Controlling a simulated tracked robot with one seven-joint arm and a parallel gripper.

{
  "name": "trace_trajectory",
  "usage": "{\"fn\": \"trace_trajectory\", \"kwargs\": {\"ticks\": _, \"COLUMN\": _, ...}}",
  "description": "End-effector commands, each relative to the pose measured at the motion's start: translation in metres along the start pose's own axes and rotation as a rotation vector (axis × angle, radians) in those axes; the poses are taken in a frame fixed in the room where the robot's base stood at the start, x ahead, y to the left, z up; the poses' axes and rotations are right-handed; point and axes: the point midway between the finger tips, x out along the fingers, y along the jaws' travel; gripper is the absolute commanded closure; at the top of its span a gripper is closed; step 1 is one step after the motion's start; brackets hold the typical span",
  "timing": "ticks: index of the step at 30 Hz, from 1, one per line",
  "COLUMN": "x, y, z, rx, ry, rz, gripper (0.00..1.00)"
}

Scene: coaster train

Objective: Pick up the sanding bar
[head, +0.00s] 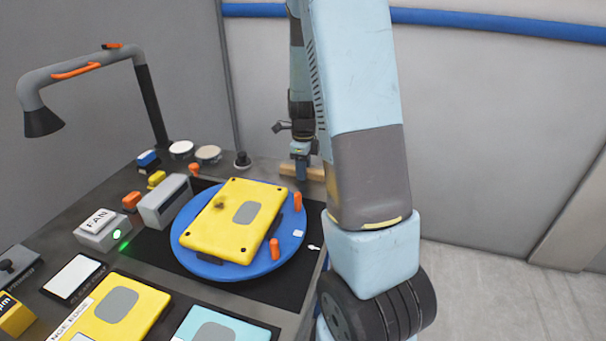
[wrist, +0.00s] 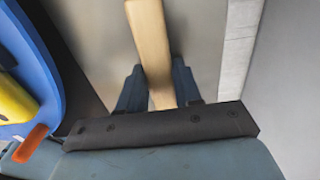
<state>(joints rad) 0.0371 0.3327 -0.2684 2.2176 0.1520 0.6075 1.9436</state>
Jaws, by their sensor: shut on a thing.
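The sanding bar (wrist: 148,42) is a long tan, wood-coloured bar in the wrist view. It runs from the top edge down between the two blue fingers of my gripper (wrist: 158,88). The fingers are shut on it, one on each side. In the head view the bar (head: 316,174) shows at the far right corner of the dark bench, with my gripper (head: 302,170) pointing down over its middle. The gripper hides part of the bar. I cannot tell whether the bar touches the bench top.
A blue round turntable (head: 185,252) carrying a yellow plate (head: 225,215) stands left of my gripper. A black knob (head: 242,160) and round pale discs (head: 208,153) are at the back. The bench's right edge is close.

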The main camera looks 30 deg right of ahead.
Motion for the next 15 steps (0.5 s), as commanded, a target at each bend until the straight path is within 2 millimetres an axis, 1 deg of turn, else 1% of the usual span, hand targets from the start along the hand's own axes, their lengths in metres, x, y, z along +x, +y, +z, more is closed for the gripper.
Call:
{"fn": "trace_trajectory", "kwargs": {"ticks": 7, "x": -0.001, "y": 0.000, "z": 0.000, "rx": 0.000, "ry": -0.001, "rz": -0.001, "gripper": 1.00}}
{"fn": "trace_trajectory", "kwargs": {"ticks": 10, "x": -0.005, "y": -0.001, "z": 0.000, "rx": 0.000, "ry": -0.001, "rz": -0.002, "gripper": 1.00}}
{"fn": "trace_trajectory", "kwargs": {"ticks": 13, "x": -0.016, "y": -0.001, "z": 0.001, "rx": 0.000, "ry": -0.002, "rz": -0.002, "gripper": 1.00}}
{"fn": "trace_trajectory", "kwargs": {"ticks": 15, "x": -0.028, "y": -0.001, "z": 0.001, "rx": -0.001, "ry": -0.004, "rz": -0.004, "gripper": 1.00}}
